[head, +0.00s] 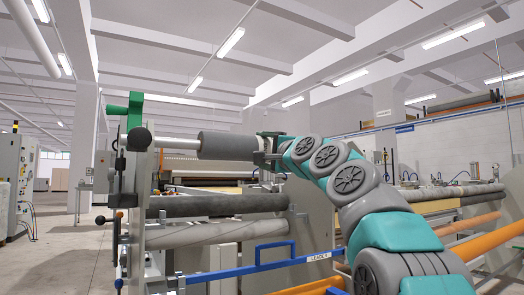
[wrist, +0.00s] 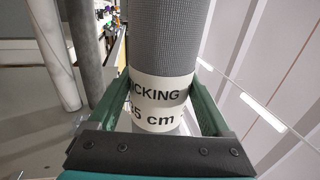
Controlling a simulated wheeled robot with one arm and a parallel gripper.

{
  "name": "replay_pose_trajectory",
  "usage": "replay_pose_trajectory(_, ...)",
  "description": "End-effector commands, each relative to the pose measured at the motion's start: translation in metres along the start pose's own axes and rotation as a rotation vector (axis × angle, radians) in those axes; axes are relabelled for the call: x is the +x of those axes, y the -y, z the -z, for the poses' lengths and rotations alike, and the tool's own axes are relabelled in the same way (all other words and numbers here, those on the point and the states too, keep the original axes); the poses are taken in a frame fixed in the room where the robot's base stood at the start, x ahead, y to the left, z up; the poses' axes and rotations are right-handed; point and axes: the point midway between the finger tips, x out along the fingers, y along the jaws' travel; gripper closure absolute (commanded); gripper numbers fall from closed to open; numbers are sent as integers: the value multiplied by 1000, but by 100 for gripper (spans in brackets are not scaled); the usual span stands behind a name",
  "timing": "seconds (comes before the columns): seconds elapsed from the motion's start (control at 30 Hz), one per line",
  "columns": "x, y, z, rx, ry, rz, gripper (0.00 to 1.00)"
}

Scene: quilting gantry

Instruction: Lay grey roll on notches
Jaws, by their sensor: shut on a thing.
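The grey roll (head: 226,145) is level and raised above the front rollers of the gantry. A bare silver shaft sticks out of its left end and reaches toward a black knob at the left side plate (head: 142,185). A green bracket (head: 130,108) stands on top of that plate. I cannot tell whether the shaft touches a notch there. My gripper (head: 268,150) is shut on the roll's right end. In the wrist view the green fingers flank a white label (wrist: 160,95) reading "CKING" and "35 cm" on the roll (wrist: 175,40). The right-hand notch is not clear.
A dark roller (head: 215,205) and a pale roller (head: 215,234) lie below the held roll. A blue bar marked "LEADER" (head: 260,268) crosses in front. More rolls and orange bars stand at the right. Open floor (head: 65,260) is at the left.

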Motion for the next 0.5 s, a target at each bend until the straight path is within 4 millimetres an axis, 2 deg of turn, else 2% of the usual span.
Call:
replay_pose_trajectory(0.1, -1, 2, 0, 0, -1, 3, 100)
replay_pose_trajectory(0.13, -1, 2, 0, 0, -1, 3, 14)
replay_pose_trajectory(0.27, -1, 2, 0, 0, -1, 3, 0)
replay_pose_trajectory(0.5, 0, 0, 0, 0, 0, 0, 0)
